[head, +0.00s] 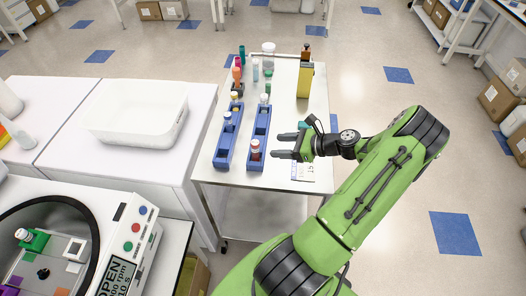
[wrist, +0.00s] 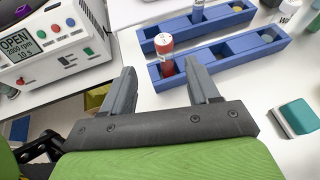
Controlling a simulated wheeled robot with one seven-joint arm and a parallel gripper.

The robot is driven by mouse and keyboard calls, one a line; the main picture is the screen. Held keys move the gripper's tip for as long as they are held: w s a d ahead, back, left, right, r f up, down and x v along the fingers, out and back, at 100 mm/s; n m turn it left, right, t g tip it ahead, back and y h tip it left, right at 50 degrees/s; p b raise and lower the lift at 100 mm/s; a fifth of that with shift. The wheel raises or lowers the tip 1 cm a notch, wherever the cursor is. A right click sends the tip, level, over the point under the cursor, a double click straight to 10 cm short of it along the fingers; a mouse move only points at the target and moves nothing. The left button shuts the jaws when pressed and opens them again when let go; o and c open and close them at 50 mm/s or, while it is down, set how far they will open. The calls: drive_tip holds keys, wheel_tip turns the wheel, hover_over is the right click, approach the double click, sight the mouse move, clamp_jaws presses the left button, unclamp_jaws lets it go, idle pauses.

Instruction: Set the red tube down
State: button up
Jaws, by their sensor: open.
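My gripper (head: 274,146) is open, just to the right of the tube in the head view. In the wrist view the tube lies beyond the spread fingertips of my gripper (wrist: 161,70), in line with the gap between them. The fingers look clear of it.
A second blue rack (head: 224,147) with a tube stands alongside. Several coloured tubes and a yellow box (head: 304,80) stand farther back on the white table (head: 285,115). A white bin (head: 136,112) and an open-lidded machine (head: 120,235) are at left. A teal-and-white block (wrist: 294,119) lies at right.

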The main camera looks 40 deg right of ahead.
drive_tip(key=w+a+r+n+g+h, duration=0.1)
drive_tip(key=w+a+r+n+g, duration=0.1)
drive_tip(key=a+r+n+g, duration=0.4)
drive_tip(key=w+a+r+n+g+h, duration=0.1)
drive_tip(key=a+r+n+g, duration=0.3)
drive_tip(key=a+n, duration=0.7)
drive_tip(key=s+a+r+n+t+h, duration=0.3)
drive_tip(key=s+a+r+n, duration=0.8)
drive_tip(key=s+a+n, duration=0.1)
drive_tip(key=shift+s+a+r+n+t, duration=0.3)
drive_tip(key=shift+s+r+n, duration=0.1)
drive_tip(key=shift+s+n, duration=0.65)
drive_tip(key=shift+s+d, duration=0.1)
drive_tip(key=shift+s, duration=0.05)
